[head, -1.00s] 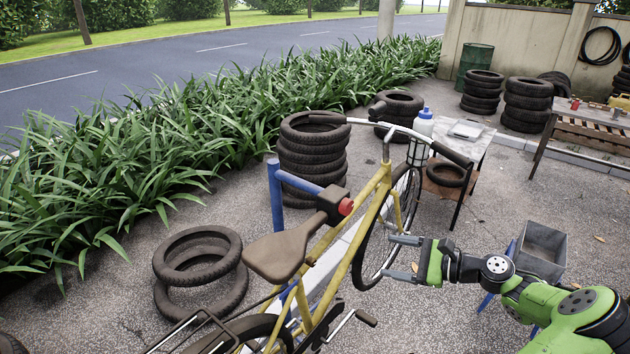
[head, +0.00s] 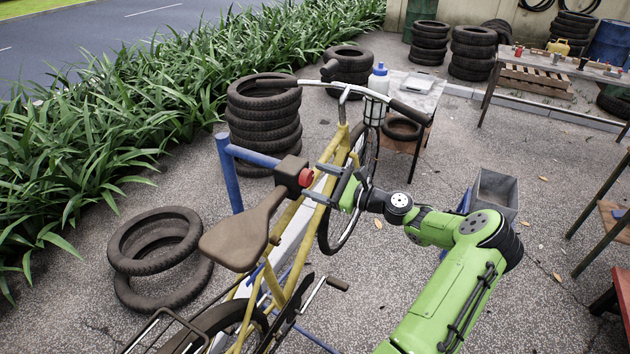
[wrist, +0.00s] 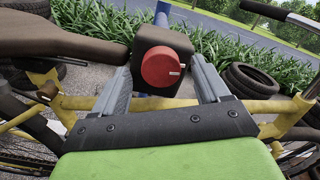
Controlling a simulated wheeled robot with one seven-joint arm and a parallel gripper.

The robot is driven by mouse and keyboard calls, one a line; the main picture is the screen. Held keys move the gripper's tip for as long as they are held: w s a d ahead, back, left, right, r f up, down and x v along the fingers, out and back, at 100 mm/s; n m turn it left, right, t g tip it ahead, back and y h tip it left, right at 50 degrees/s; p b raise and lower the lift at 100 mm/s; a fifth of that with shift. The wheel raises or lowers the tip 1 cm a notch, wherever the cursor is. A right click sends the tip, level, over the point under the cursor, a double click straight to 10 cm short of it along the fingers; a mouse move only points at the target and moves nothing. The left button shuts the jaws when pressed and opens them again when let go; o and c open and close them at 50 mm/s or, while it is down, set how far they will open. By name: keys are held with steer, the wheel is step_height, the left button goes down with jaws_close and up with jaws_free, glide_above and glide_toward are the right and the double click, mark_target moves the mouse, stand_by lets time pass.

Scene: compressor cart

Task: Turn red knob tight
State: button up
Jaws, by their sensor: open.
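The red knob (head: 305,177) sits on the end of a dark clamp head (head: 290,170) at the top of a blue stand, by the yellow bicycle (head: 301,246). In the wrist view the knob (wrist: 161,67) faces me as a round red disc with a pale mark at its right side. My gripper (head: 322,182) is open and empty, just right of the knob in the head view. In the wrist view its two grey fingers (wrist: 163,84) stand left and right of the knob with gaps on both sides. I cannot tell whether the fingertips reach the knob's depth.
The brown saddle (head: 240,235) is left of the clamp head. The yellow top tube (wrist: 80,103) passes close behind the fingers. A blue stand post (head: 228,172) stands behind. Tyre stacks (head: 264,110) and a small table with a bottle (head: 377,82) are farther back.

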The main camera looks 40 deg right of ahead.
steer(key=shift+w+a, duration=0.2)
steer(key=shift+w, duration=0.45)
steer(key=c, duration=1)
steer(key=shift+c, duration=0.2)
steer(key=shift+n, duration=0.3)
steer(key=n, duration=0.3)
steer(key=shift+a+f+n+b, duration=0.1)
steer(key=shift+f+n+b, duration=0.05)
steer(key=shift+n+b, duration=0.25)
steer(key=n+b, duration=0.1)
steer(key=n, duration=0.2)
steer(key=shift+f+n, duration=0.1)
steer(key=shift+n, duration=0.2)
steer(key=n+b, duration=0.3)
steer(key=n, duration=0.1)
steer(key=shift+f, duration=0.15)
steer(key=shift+s+n+b, duration=0.1)
steer(key=shift+n+b, duration=1.15)
steer(key=shift+n, duration=0.85)
